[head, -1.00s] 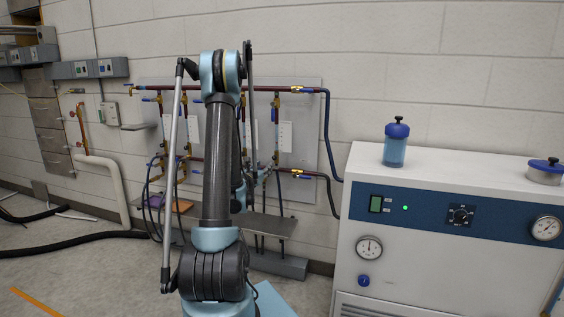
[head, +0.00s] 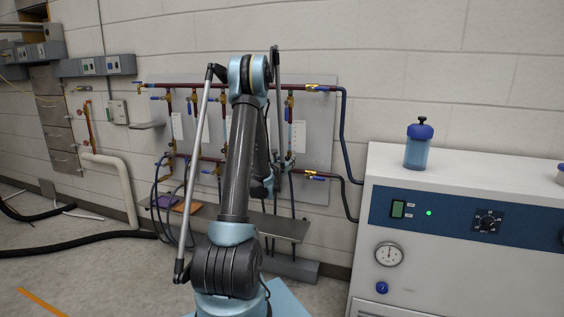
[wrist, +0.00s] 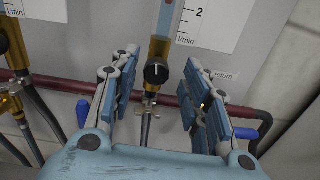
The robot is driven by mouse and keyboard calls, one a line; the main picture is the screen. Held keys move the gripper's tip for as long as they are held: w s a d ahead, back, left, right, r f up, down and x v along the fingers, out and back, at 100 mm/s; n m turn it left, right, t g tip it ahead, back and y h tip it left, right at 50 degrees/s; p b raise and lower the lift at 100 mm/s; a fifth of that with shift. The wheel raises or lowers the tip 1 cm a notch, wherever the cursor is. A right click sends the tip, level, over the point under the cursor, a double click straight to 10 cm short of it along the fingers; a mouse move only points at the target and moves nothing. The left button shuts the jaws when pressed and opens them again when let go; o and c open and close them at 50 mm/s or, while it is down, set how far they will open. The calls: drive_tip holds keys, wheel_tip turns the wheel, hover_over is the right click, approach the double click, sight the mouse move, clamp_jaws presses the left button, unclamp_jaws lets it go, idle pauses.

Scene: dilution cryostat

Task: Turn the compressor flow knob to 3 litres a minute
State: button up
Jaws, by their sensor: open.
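A round black knob (wrist: 156,72) with a white mark pointing about straight up sits at the foot of a clear flow tube (wrist: 161,45) in the wrist view. Beside the tube is a white scale card (wrist: 208,20) showing "2" and "l/min"; the higher marks are out of view. My gripper (wrist: 157,80) is open, its blue-padded fingers to the left and right of the knob, with clear gaps. I cannot tell the depth between them. In the head view my arm hides much of the flow panel (head: 318,135). No label naming this knob as the compressor's is readable.
A dark red pipe (wrist: 80,88) runs behind the fingers, with blue valve handles (wrist: 246,133) close to both sides. A metal shelf (head: 280,228) lies below the panel. A white cabinet (head: 450,178) with its own black dial (head: 487,222) stands at right.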

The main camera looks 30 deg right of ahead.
drive_tip(key=shift+w+d, duration=0.35)
drive_tip(key=shift+a, duration=0.1)
drive_tip(key=shift+w+a, duration=0.1)
clamp_jaws()
drive_tip(key=shift+m, duration=0.4)
unclamp_jaws()
drive_tip(key=shift+a, duration=0.1)
